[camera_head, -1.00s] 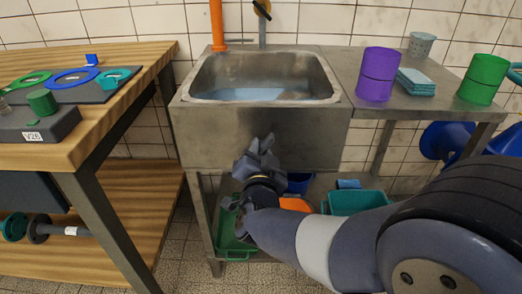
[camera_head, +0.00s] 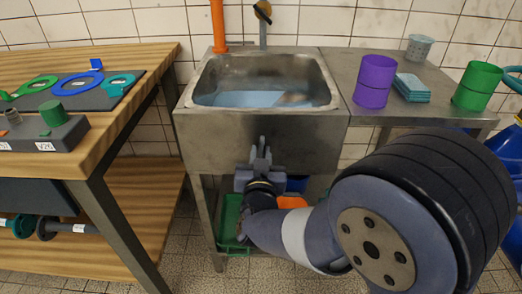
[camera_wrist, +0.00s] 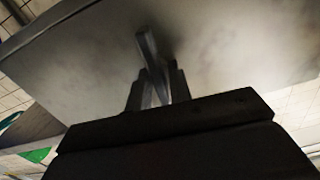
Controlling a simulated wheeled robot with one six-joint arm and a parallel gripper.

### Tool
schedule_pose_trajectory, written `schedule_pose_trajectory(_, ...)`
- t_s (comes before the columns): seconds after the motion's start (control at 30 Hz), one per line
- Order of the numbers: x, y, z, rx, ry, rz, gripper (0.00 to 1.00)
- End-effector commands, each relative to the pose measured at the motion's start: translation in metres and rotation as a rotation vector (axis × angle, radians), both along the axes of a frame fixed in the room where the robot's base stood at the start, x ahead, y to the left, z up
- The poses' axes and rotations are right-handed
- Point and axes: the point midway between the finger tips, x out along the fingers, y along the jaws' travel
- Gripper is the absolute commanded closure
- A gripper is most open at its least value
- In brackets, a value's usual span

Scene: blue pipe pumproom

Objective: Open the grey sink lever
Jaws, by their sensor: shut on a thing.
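The steel sink (camera_head: 262,138) stands in the middle of the head view, with pale blue water in its basin. My gripper (camera_head: 261,155) is at the sink's front panel, below the rim. In the wrist view my gripper (camera_wrist: 157,90) is shut on the grey sink lever (camera_wrist: 147,45), a thin bar standing out between the fingers against the panel. In the head view the fingers largely hide the lever, and I cannot tell how far it is turned.
A wooden workbench (camera_head: 110,60) with coloured rings stands at the left. A purple cylinder (camera_head: 375,82), teal cloths (camera_head: 411,88) and a green cylinder (camera_head: 477,87) stand on the right counter. A green bin (camera_head: 230,222) and an orange item (camera_head: 291,202) are under the sink.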

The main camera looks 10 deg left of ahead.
Motion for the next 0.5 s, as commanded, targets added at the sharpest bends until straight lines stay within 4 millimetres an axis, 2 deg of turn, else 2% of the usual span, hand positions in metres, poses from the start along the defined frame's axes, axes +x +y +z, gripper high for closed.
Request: schedule_pose_trajectory(0.5, -0.0003, 0.0003, -0.0005, -0.088, -0.021, 0.000, 1.00)
